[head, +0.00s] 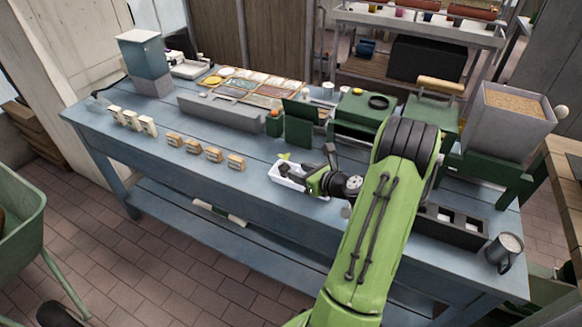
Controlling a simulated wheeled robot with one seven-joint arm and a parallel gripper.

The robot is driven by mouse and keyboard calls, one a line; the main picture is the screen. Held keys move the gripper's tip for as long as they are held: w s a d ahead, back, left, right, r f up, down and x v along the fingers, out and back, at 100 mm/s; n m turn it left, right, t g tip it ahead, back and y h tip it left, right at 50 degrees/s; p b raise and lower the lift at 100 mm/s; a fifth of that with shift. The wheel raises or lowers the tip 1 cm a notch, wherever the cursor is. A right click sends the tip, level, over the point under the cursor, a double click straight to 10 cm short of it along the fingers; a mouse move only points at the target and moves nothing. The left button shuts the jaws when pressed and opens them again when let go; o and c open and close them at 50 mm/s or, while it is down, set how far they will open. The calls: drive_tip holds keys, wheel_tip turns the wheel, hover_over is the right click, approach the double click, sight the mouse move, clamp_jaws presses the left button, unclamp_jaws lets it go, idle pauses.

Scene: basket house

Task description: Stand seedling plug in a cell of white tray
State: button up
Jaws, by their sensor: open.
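The white tray (287,177) lies near the front edge of the blue workbench, just left of my gripper. A small green leaf (284,157), which looks like the seedling plug's top, shows at the tray's back side. Whether its plug stands in a cell or behind the tray I cannot tell. My gripper (307,173) is open, reaching left at the tray's right end, with its black fingers partly over it. The fingers hide part of the tray, and its cells are too small to make out.
Several small wooden blocks (213,154) line the front of the blue bench (255,156) to the left. A grey box (222,112) and a green upright panel (299,125) stand behind. A black tray (452,227) and grey mug (505,249) are at right.

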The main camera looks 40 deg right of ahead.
drive_tip(key=p+v, duration=0.1)
drive_tip(key=v, duration=0.5)
drive_tip(key=shift+s+r, duration=0.15)
drive_tip(key=w+a+r+n+g+y, duration=0.1)
drive_tip(key=a+r+n+g+y, duration=0.15)
drive_tip(key=a+n, duration=0.75)
drive_tip(key=w+a+r+n+g+y, duration=0.2)
drive_tip(key=a+r+n+g, duration=0.2)
drive_tip(key=a+n, duration=0.6)
drive_tip(key=s+a+r+n+h, duration=0.1)
drive_tip(key=s+a+r+n, duration=0.1)
drive_tip(key=s+n, duration=0.3)
drive_tip(key=s+a+r+n+g+h, duration=0.1)
drive_tip(key=s+a+r+n, duration=0.2)
drive_tip(key=s+a+n, duration=0.2)
drive_tip(key=s+a+r+n+h, duration=0.1)
drive_tip(key=s+a+r+n, duration=0.1)
drive_tip(key=s+n, duration=0.4)
drive_tip(key=shift+a+r+n+h, duration=0.25)
drive_tip(key=shift+a+n+h, duration=0.1)
drive_tip(key=shift+a, duration=0.35)
drive_tip(key=shift+s, duration=0.15)
